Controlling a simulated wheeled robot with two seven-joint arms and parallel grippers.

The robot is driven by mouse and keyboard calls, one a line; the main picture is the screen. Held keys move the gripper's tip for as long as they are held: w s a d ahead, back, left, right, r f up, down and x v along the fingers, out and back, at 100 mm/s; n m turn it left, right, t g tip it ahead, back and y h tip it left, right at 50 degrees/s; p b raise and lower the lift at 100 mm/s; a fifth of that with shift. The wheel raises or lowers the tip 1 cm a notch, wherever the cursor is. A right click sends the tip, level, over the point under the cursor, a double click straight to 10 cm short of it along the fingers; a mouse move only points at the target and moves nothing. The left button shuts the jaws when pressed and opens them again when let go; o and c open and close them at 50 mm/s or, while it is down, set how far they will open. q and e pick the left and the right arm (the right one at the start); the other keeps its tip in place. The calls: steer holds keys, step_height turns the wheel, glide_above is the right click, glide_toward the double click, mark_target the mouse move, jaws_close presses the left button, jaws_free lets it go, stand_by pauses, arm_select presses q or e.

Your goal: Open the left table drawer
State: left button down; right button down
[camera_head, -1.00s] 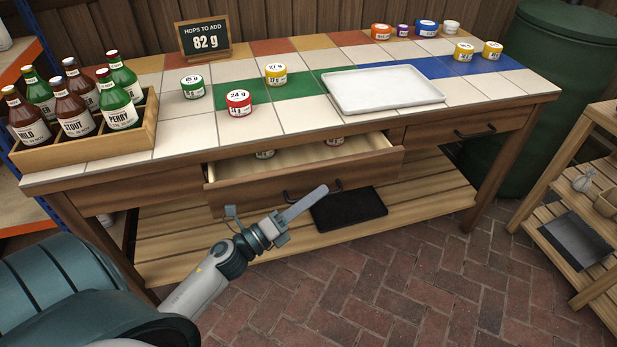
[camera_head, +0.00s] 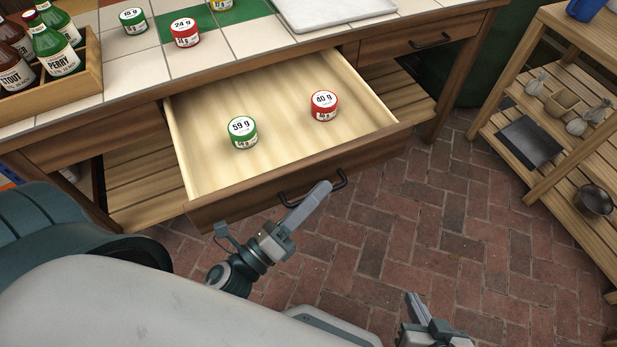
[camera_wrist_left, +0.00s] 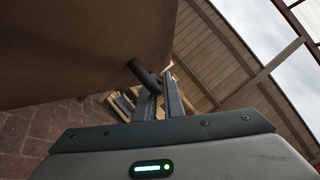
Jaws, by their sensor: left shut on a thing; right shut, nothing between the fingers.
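The left table drawer (camera_head: 270,150) stands pulled well out from the tiled table. Its dark bar handle (camera_head: 333,187) is on the front panel. My left gripper (camera_head: 318,192) is at the handle and shut on it; the left wrist view shows the fingers (camera_wrist_left: 160,95) around the dark handle (camera_wrist_left: 143,72). Inside the drawer sit a green tin marked 59 g (camera_head: 242,132) and a red tin marked 40 g (camera_head: 324,105). My right gripper (camera_head: 425,315) is shut and empty at the bottom edge, low over the brick floor.
The right drawer (camera_head: 415,45) is closed. On the tabletop are a bottle crate (camera_head: 70,88), a red tin (camera_head: 185,32), a green tin (camera_head: 133,20) and a white tray (camera_head: 330,12). A wooden shelf (camera_head: 545,100) stands at the right. Brick floor between is clear.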

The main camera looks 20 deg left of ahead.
arm_select(q)
steer(key=shift+s+d, duration=0.15)
steer(key=c, duration=2.2)
jaws_free()
steer(key=shift+o, duration=0.2)
